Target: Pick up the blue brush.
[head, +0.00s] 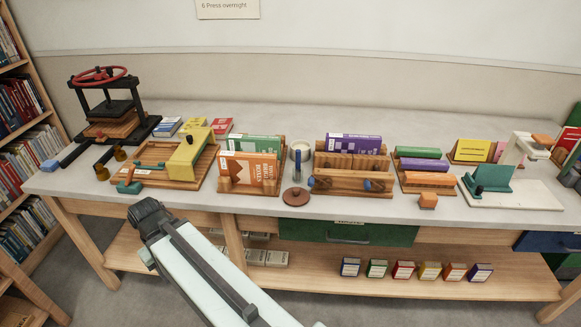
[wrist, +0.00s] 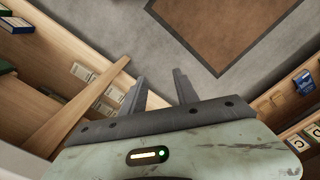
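I cannot make out the blue brush for certain in the head view. No brush shows in the wrist view.
A book press (head: 108,105) stands at the bench's left. Wooden racks with orange (head: 249,170) and purple (head: 353,144) books flank the pot. A green drawer (head: 345,233) is under the bench top (head: 240,207). The wrist view shows grey floor and a brown mat (wrist: 225,30).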

